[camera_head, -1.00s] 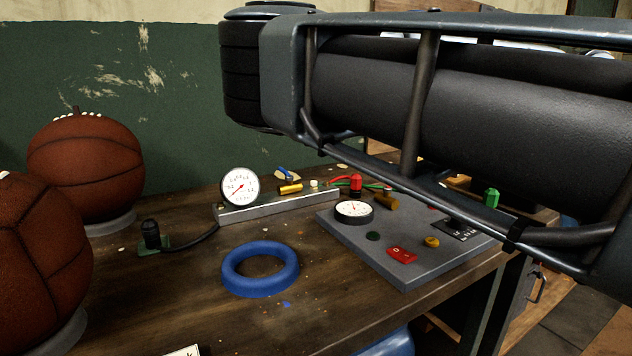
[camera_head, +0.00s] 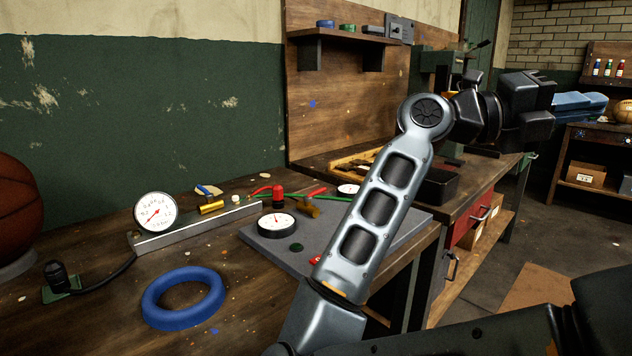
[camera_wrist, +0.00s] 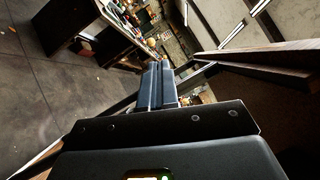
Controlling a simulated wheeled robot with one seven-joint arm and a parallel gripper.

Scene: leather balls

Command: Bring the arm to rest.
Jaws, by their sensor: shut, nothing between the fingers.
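My arm (camera_head: 375,205) rises from the lower middle of the head view, bends at an elbow and reaches right. My gripper (camera_head: 540,98) is at its end, raised in front of the far part of the room and clear of the benches. In the wrist view the two fingers of my gripper (camera_wrist: 157,86) lie side by side, shut with nothing between them. My forearm hides part of the grey panel (camera_head: 270,242) on the bench.
A wooden bench (camera_head: 90,315) holds a blue ring (camera_head: 183,298), a white gauge (camera_head: 156,212) and a brown ball (camera_head: 15,210) at the left edge. A red-fronted cabinet (camera_head: 470,235) stands behind my arm. Open floor (camera_head: 540,240) lies to the right.

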